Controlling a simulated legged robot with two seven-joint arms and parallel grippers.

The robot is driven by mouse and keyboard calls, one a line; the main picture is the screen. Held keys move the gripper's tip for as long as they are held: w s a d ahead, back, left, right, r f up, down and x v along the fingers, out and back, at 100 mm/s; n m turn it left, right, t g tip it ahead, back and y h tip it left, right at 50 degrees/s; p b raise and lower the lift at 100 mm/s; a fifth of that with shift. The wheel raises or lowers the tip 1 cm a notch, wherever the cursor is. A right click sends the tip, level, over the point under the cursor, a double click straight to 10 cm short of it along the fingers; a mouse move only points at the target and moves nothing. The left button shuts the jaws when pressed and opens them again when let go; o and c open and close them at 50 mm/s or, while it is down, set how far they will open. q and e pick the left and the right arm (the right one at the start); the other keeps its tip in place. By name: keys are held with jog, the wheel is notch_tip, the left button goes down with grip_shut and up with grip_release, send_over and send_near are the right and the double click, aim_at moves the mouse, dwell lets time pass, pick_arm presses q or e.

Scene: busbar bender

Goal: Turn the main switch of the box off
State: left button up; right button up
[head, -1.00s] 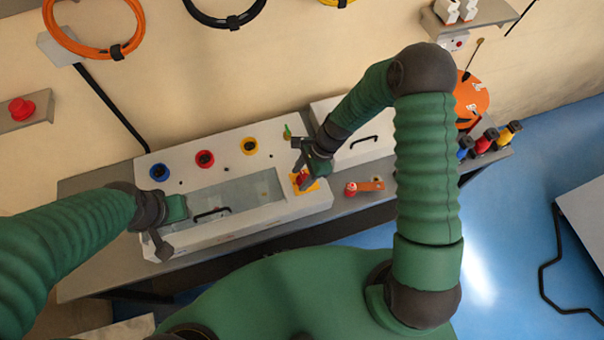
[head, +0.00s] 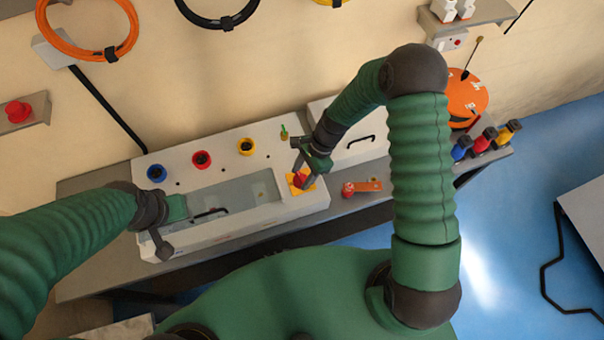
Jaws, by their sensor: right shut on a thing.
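The white box (head: 290,214) stands on the grey bench. Its main switch, a red knob (head: 299,181) on a yellow plate (head: 309,186), sits at the box's right end. My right gripper (head: 300,172) is shut on the red knob from above and partly hides it. My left gripper (head: 165,222) is over the box's front left part, near a black handle (head: 210,213) on the clear cover. Whether its fingers are open or shut is not clear.
A red-and-orange part (head: 360,187) lies right of the box. A second white box (head: 350,147) stands behind. Coiled cables hang on the wall.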

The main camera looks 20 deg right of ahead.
jog(key=n, duration=0.2)
jog(key=n+g, duration=0.1)
jog(key=shift+w+n+h+b, duration=0.25)
jog(key=shift+n+h+b, duration=0.05)
jog(key=shift+b, duration=0.05)
jog(key=n, duration=0.2)
jog(key=n+g+h+b, duration=0.1)
jog(key=n, duration=0.1)
jog(key=shift+w+a+f+n+g, duration=0.1)
jog(key=shift+n+g, duration=0.2)
jog(key=n, duration=0.2)
jog(key=n+h+b, duration=0.1)
jog(key=n, duration=0.1)
jog(key=shift+a+g+h, duration=0.1)
jog(key=shift+g+h, duration=0.2)
jog(key=shift+g, duration=0.1)
jog(key=shift+a+n+h+b, duration=0.1)
jog(key=shift+n+h+b, duration=0.55)
jog(key=shift+n, duration=1.45)
jog(key=o, duration=1.4)
jog(key=shift+c, duration=0.2)
